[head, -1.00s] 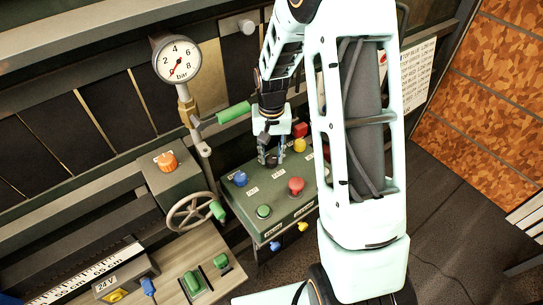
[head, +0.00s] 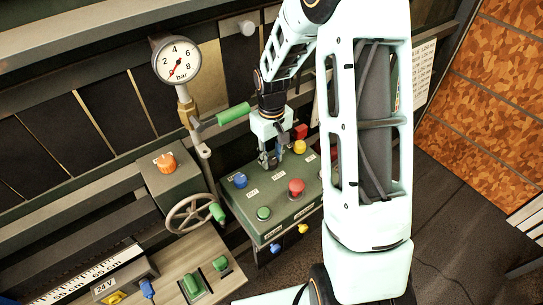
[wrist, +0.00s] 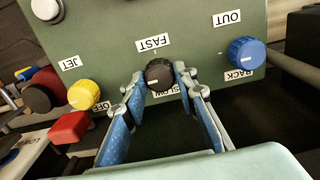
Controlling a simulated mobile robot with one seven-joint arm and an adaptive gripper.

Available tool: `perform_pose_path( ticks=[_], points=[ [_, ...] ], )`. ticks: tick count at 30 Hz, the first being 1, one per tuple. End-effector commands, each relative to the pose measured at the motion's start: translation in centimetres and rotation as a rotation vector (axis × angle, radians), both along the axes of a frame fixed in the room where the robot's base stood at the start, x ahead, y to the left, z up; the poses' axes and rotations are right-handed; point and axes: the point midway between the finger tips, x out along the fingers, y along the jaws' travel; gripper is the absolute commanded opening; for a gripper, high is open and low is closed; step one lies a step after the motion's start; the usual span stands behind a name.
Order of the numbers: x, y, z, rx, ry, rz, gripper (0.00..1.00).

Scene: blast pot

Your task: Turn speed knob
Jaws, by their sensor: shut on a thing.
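The speed knob (wrist: 158,75) is black with a pale pointer mark and sits between a FAST label (wrist: 153,43) and a partly hidden SLOW label in the wrist view. My gripper (wrist: 157,82) has its blue-padded fingers on either side of the knob, shut on it. In the head view my gripper (head: 274,160) reaches down to the back part of the green control box (head: 285,213), and the knob is hidden by the fingers there.
A blue knob (wrist: 246,53) marked OUT and BACK, a yellow knob (wrist: 83,94) and a red block (wrist: 71,128) flank the speed knob. A red mushroom button (head: 296,187), a green button (head: 263,213) and a handwheel (head: 191,214) are nearby. A gauge (head: 177,60) hangs behind.

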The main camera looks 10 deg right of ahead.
Motion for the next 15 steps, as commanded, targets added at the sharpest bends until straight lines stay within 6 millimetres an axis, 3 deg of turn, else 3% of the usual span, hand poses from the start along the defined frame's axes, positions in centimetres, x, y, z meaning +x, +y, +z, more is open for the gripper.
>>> perform_pose_path(
  ticks=[11,12,15],
  points=[
    [0.05,-0.01,0.05,-0.001,-0.001,0.004,0.02],
    [0.05,-0.01,0.05,-0.001,-0.001,0.004,0.29],
    [0.05,-0.01,0.04,-0.001,-0.001,0.003,0.40]
  ],
)
